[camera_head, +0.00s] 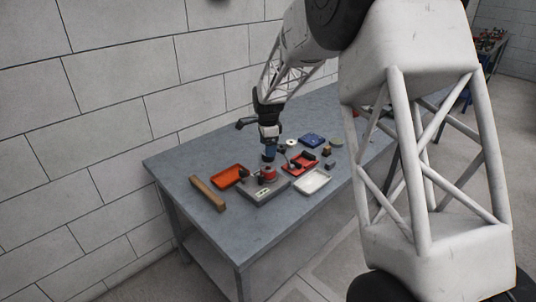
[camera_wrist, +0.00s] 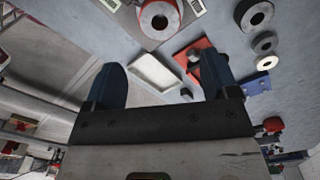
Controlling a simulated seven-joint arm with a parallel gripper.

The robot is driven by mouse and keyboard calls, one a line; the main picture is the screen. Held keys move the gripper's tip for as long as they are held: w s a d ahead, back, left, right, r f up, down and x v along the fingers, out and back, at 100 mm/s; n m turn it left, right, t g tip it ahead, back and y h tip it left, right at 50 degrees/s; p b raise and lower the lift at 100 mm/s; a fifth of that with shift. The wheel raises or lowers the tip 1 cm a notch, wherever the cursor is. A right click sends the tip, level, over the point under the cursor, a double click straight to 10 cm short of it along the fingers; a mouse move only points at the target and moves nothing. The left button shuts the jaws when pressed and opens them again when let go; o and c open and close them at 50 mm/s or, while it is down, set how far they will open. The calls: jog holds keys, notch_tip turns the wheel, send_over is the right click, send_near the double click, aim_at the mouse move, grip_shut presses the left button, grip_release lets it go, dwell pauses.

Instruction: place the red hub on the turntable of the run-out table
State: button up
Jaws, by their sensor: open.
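The red hub (camera_head: 268,173), a round part with a pale face and a dark central hole, rests on top of the grey run-out table (camera_head: 262,191) on the workbench. In the wrist view the hub (camera_wrist: 160,19) shows near the top edge, over a pale grey plate. The turntable beneath it is mostly hidden, so I cannot tell how exactly it is seated. My gripper (camera_head: 269,155) is just above the hub in the head view. In the wrist view my gripper (camera_wrist: 162,66) has its two blue fingers wide apart, with nothing between them; the hub is beyond the fingertips.
An orange tray (camera_head: 227,177) and a wooden bar (camera_head: 207,194) lie left of the run-out table. A red tray (camera_head: 291,171) with dark parts and a white tray (camera_head: 312,182) lie right. A blue item (camera_head: 312,140) and a pale ring (camera_head: 291,142) lie behind. The bench's front left is clear.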

jog(key=shift+r, duration=0.65)
jog(key=shift+s, duration=0.1)
dwell(0.3)
jog(key=s+d+r+n, duration=0.2)
jog(key=s+d+r, duration=0.25)
jog(key=s, duration=0.25)
jog(key=s+d+r+n+t, duration=0.1)
jog(key=s+d+r+n, duration=0.1)
jog(key=s+d+r, duration=0.45)
jog(key=s+d+r+n, duration=0.2)
jog(key=s+r+n, duration=0.15)
jog(key=s, duration=0.55)
jog(key=s+d+n, duration=0.3)
jog(key=s+d, duration=0.1)
jog(key=s, duration=1.1)
jog(key=s+d+n+t, duration=0.1)
jog(key=s+d+n, duration=0.3)
jog(key=s, duration=1.1)
jog(key=shift+f+t, duration=0.3)
jog(key=shift+f, duration=0.05)
